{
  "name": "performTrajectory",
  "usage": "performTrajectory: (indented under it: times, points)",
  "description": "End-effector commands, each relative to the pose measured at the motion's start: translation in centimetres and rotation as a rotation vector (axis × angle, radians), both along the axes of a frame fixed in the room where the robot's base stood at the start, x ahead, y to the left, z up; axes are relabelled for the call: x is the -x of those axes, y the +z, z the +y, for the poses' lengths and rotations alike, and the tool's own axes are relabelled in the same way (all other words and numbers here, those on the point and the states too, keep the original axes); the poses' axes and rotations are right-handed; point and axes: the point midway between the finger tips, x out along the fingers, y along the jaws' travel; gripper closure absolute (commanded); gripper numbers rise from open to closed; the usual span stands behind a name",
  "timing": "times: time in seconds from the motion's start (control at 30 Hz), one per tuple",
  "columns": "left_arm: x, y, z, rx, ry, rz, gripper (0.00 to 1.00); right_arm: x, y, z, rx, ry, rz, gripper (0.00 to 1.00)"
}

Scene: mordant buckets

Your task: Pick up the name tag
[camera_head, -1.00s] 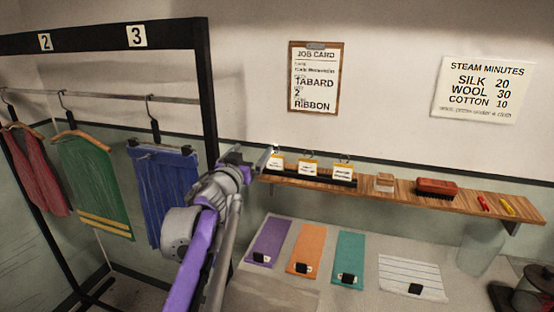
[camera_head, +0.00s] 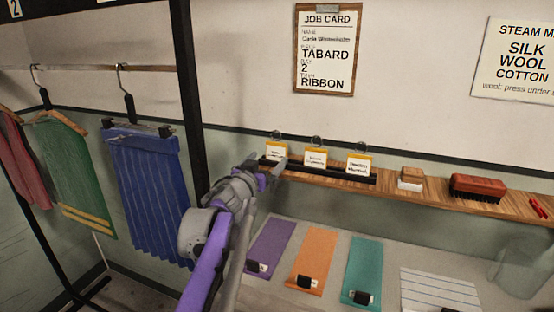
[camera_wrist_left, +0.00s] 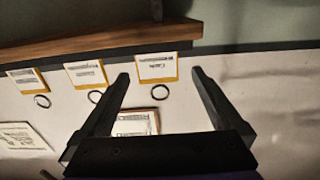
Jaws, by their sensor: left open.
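Three white name tags with yellow edges and rings hang in a row on a black rail at the left of the shelf: left tag (camera_head: 277,151), middle tag (camera_head: 315,159), right tag (camera_head: 359,165). In the left wrist view, turned upside down, the left tag (camera_wrist_left: 157,68) seems to read "Carla". It appears between my open left gripper's fingertips (camera_wrist_left: 160,75), apparently ahead of them. The middle tag (camera_wrist_left: 86,72) and the far one (camera_wrist_left: 28,79) lie to the left there. In the head view my left gripper (camera_head: 272,170) is beside the left tag, partly overlapping it. The right gripper is not in view.
The wooden shelf (camera_head: 430,193) also holds a stamp-like block (camera_head: 411,178) and a red brush (camera_head: 478,187). Coloured ribbons, including an orange one (camera_head: 314,255), lie on the counter below. The job card (camera_head: 325,50) hangs above. A clothes rack with garments, including a blue one (camera_head: 148,190), stands left.

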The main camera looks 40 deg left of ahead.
Motion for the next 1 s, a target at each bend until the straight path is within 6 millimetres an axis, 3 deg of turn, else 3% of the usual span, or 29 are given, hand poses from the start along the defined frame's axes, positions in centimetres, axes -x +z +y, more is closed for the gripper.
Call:
performTrajectory:
  times: [0.1, 0.37, 0.7, 1.0]
  points:
    - [-2.0, 0.1, 0.5, 0.002, -0.002, -0.002, 0.0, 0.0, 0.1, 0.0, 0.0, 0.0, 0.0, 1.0]
    - [-4.1, 0.1, 1.2, 0.002, -0.001, -0.002, 0.0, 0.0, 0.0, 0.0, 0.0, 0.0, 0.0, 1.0]
    - [-8.5, 0.2, 2.2, 0.002, -0.001, -0.002, 0.0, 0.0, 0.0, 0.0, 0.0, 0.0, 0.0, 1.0]
    - [-8.8, 0.2, 2.3, 0.001, 0.0, -0.001, 0.0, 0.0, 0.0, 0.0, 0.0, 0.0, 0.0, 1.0]
